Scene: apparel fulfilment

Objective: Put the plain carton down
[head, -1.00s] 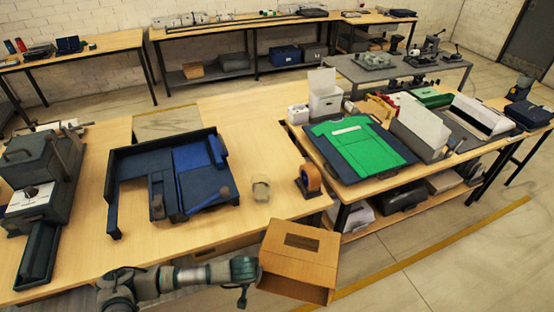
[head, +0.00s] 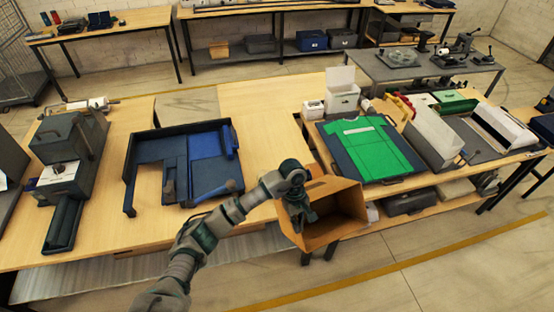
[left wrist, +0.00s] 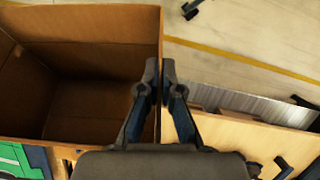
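The plain brown carton (head: 342,232) is at the front right corner of the wooden table in the head view, tilted with its open side toward me. In the left wrist view the open, empty inside of the carton (left wrist: 95,75) fills the left half. My left gripper (head: 300,212) is at the carton's left side. In the left wrist view its fingers (left wrist: 160,78) are closed about one carton wall. The carton seems held in the air; its underside is hidden. My right gripper is not in view.
The wooden table (head: 262,135) has clear wood behind the carton. A blue tray-like fixture (head: 140,165) stands left of it. A green shirt (head: 368,148) lies on the right table. A grey machine (head: 68,150) stands far left. Open floor is in front.

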